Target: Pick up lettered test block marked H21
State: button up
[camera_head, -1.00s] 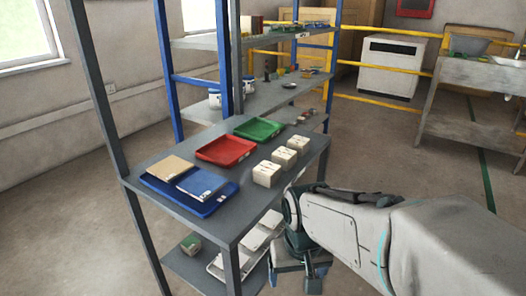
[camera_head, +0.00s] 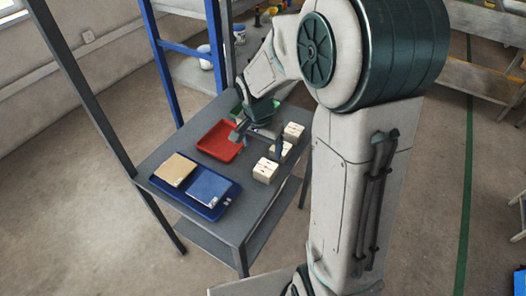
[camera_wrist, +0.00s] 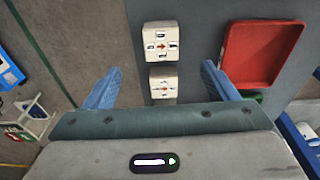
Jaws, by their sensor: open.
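Three cream lettered blocks stand in a row on the grey shelf top: a near one (camera_head: 265,170), a middle one (camera_head: 281,150) and a far one (camera_head: 293,131). Their markings are too small to read, so I cannot tell which is H21. My gripper (camera_head: 258,137) is open and empty above the shelf, beside and partly in front of the middle block. In the wrist view, one block (camera_wrist: 163,82) appears between my fingers (camera_wrist: 161,84), and another (camera_wrist: 160,42) lies beyond the fingertips. The third block is not visible there, and the palm covers the lower part of that view.
A red tray (camera_head: 219,141) lies left of the blocks, with a green tray (camera_head: 238,111) behind it, partly hidden by my arm. A blue tray (camera_head: 165,188) holding a tan and a blue item is at the near left. Shelf posts (camera_head: 75,85) stand at the left.

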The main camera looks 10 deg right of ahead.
aim_at(266, 167)
jog(key=f, duration=0.4)
jog(key=w+d+f, duration=0.1)
jog(key=f, duration=0.4)
jog(key=w+f, duration=0.1)
jog(key=f, duration=0.3)
jog(key=shift+d+f, duration=0.15)
jog(key=shift+d, duration=0.15)
jog(key=shift+s, duration=0.1)
jog(key=c, duration=1.2)
jog(key=shift+c, duration=0.6)
